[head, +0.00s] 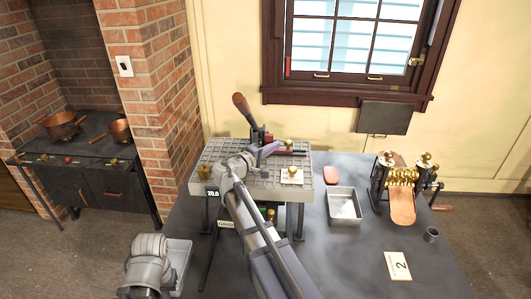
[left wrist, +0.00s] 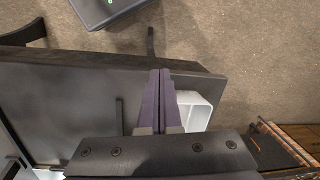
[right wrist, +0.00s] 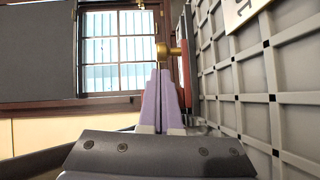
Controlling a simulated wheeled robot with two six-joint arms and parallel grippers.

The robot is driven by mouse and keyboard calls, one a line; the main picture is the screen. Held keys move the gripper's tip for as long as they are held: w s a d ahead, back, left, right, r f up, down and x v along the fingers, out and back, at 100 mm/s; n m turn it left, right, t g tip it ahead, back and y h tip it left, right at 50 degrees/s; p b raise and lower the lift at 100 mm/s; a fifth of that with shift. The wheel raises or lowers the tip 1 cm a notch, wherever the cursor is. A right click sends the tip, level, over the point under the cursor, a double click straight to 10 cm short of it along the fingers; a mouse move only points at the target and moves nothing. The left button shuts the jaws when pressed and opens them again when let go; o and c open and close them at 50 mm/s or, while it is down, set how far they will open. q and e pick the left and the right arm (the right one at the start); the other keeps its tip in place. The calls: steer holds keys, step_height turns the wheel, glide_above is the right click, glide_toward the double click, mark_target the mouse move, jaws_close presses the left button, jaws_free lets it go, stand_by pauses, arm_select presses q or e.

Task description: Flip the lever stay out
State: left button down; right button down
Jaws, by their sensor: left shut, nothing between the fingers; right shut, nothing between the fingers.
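The lever (head: 241,104) has a brown wooden handle and stands tilted up from a dark bracket at the back of a grey gridded platform (head: 225,151). My right gripper (head: 273,147) is shut and empty, close to the bracket and bar. In the right wrist view its fingertips (right wrist: 160,72) point at the brass knob (right wrist: 163,50); contact is unclear. My left gripper (left wrist: 160,72) is shut and empty, away from the lever.
A pale tray (head: 181,257) is by my left arm.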

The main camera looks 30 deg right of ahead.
steer(key=shift+x, duration=1.1)
steer(key=shift+s, duration=0.1)
steer(key=s+d, duration=0.1)
steer(key=d, duration=0.2)
steer(key=s+d, duration=0.1)
steer(key=shift+s+d, duration=0.15)
steer(key=shift+s, duration=0.2)
